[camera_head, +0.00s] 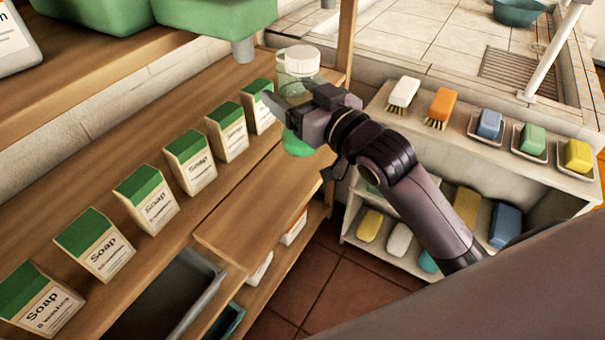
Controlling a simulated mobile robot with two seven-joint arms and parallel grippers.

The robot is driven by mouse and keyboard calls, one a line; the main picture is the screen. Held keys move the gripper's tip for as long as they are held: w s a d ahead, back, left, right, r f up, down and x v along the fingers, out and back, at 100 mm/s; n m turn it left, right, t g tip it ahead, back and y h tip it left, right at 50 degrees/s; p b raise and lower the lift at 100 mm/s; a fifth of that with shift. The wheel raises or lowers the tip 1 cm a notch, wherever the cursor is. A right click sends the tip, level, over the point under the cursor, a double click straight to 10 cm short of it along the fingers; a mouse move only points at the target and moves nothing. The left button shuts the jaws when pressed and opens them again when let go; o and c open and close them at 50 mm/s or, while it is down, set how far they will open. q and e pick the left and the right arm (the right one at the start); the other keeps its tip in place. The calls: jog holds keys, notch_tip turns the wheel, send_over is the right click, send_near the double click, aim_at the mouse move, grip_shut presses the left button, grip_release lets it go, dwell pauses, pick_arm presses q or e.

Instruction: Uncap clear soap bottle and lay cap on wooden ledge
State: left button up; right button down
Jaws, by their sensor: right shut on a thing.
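The clear soap bottle (297,146) holds green liquid and stands upright at the far right end of the wooden shelf. Its white cap (302,60) sits on top of it. My right gripper (287,112) is shut on the bottle's body, below the cap; the gripper and wrist hide much of the bottle's middle. The wooden ledge (243,217) juts out in front of the row of cartons and is bare. Whether the bottle's base touches wood is hard to tell. My left gripper is not in view.
Several green-topped soap cartons (147,199) line the shelf left of the bottle. Green containers (220,15) stand on an upper shelf. A grey tray (182,290) lies below the ledge. Brushes (440,105) and soap bars (489,124) sit on the right shelf. A wooden post (341,45) rises beside the bottle.

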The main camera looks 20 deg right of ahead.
notch_tip(320, 180, down, 8)
jog(key=w+n+y+b, duration=0.1)
jog(key=w+b, duration=0.1)
jog(key=b, duration=0.1)
jog(key=shift+w+a+g, duration=0.15)
jog(key=shift+w+g, duration=0.1)
jog(key=shift+g, duration=0.15)
dwell(0.3)
grip_release()
jog(key=shift+f, duration=0.1)
